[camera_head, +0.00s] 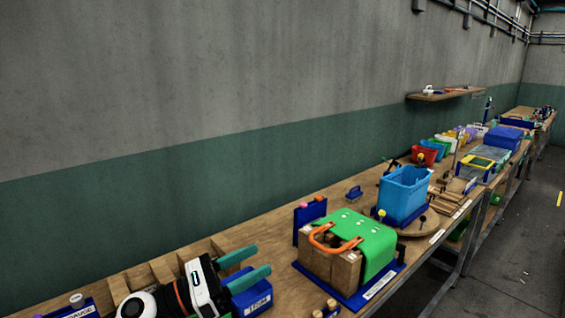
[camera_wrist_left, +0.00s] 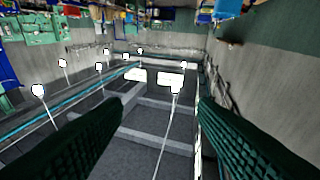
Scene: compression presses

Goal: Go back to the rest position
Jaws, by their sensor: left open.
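My left gripper (camera_head: 244,267) is in the lower left of the head view, above the near part of the wooden bench (camera_head: 265,249). Its two green fingers are apart and point right, with nothing between them. In the left wrist view the fingers (camera_wrist_left: 160,125) are also wide apart and empty, with the room behind them. A wooden block press with a green cover and orange handle (camera_head: 321,239) stands to the right of the gripper, apart from it. My right gripper is not in view.
A blue labelled bin (camera_head: 251,300) is close by the left fingers. A blue basket (camera_head: 403,192) stands behind the press. Red bin (camera_head: 424,157) and blue box (camera_head: 503,137) are farther along the bench. A shelf (camera_head: 446,94) is on the wall. The floor (camera_head: 510,265) at right looks clear.

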